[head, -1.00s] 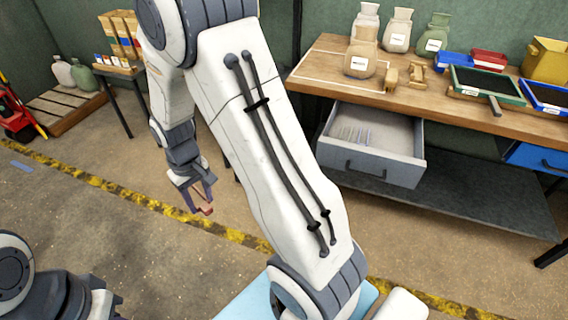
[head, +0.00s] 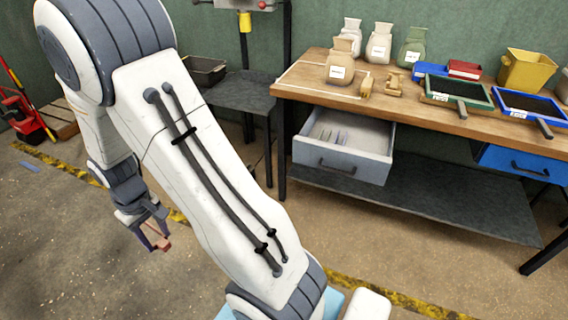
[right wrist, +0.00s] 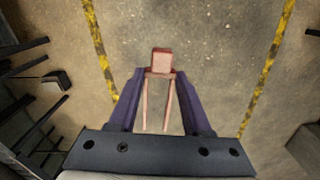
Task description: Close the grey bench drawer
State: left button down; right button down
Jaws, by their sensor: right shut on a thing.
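The grey bench drawer (head: 340,163) hangs open under the left part of the wooden bench (head: 420,116). Its front has a dark handle, and several thin light pieces lie inside. My right gripper (head: 155,241) is low over the floor at left, well away from the drawer. It is shut on a small pinkish-red thing with two long thin prongs, which shows in the right wrist view (right wrist: 161,61) between the purple fingers (right wrist: 160,76). I cannot tell exactly what this thing is. My left gripper is not in view.
Cloth sacks (head: 379,43), small wooden pieces (head: 394,83) and a green-rimmed tray (head: 456,91) stand on the bench. A blue drawer (head: 519,162) is at right. A dark side table (head: 230,95) stands left of the bench. The floor before the drawer looks clear.

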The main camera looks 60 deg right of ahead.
aim_at(364, 155)
jog(key=k, duration=0.3)
jog(key=z, duration=0.65)
